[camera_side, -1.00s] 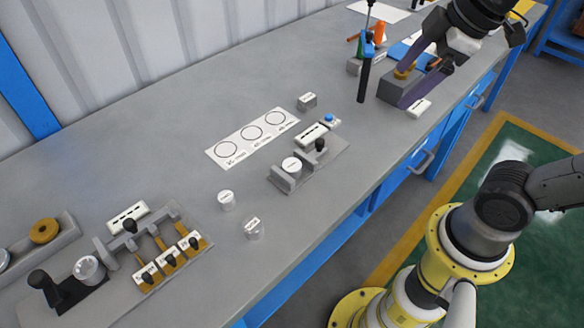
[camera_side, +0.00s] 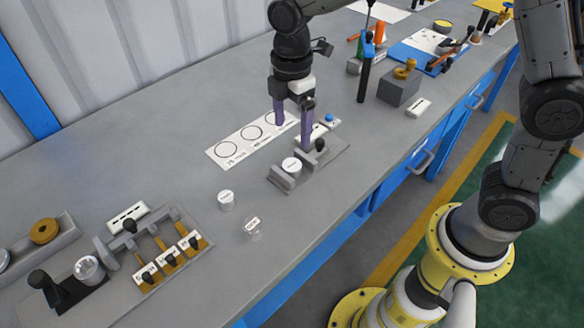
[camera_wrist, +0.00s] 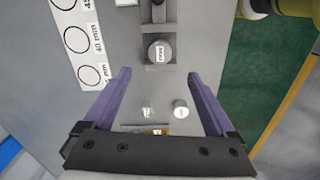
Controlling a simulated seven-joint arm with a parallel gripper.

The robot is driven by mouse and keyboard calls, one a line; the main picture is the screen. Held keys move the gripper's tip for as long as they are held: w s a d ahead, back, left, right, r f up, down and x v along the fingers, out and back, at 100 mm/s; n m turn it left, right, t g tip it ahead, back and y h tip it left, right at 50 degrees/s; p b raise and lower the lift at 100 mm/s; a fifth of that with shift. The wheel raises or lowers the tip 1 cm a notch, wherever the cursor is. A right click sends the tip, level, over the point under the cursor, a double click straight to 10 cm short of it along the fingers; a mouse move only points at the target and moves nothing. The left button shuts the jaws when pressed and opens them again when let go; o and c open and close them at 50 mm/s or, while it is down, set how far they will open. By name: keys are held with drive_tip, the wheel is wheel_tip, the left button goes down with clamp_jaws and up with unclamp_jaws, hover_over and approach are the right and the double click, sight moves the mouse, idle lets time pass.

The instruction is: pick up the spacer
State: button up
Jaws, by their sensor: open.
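I cannot read which labelled piece is the spacer. In the side view, a white-topped short cylinder (camera_side: 227,200) and a clear-looking cylinder with a label (camera_side: 253,228) stand apart on the bench. Two small labelled cylinders, left (camera_wrist: 147,112) and right (camera_wrist: 181,108), show between my fingers in the wrist view. Another white-topped round piece (camera_side: 292,165) sits in a grey fixture (camera_side: 285,181); it also shows in the wrist view (camera_wrist: 160,52). My gripper (camera_side: 293,134) points down, open and empty, above the fixture and circle card. Its purple fingers are spread wide in the wrist view (camera_wrist: 158,74).
A white card with printed circles (camera_side: 238,142) lies left of the fixture. A rack with brass-coloured pieces and black knobs (camera_side: 165,250) stands at the lower left. A grey block (camera_side: 398,90) and tools stand at the back right. Bench around the two loose cylinders is clear.

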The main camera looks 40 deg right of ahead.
sight(291, 165)
wheel_tip(291, 165, down, 10)
drive_tip(key=shift+f, duration=0.25)
drive_tip(key=shift+a, duration=0.1)
clamp_jaws()
idle(0.6)
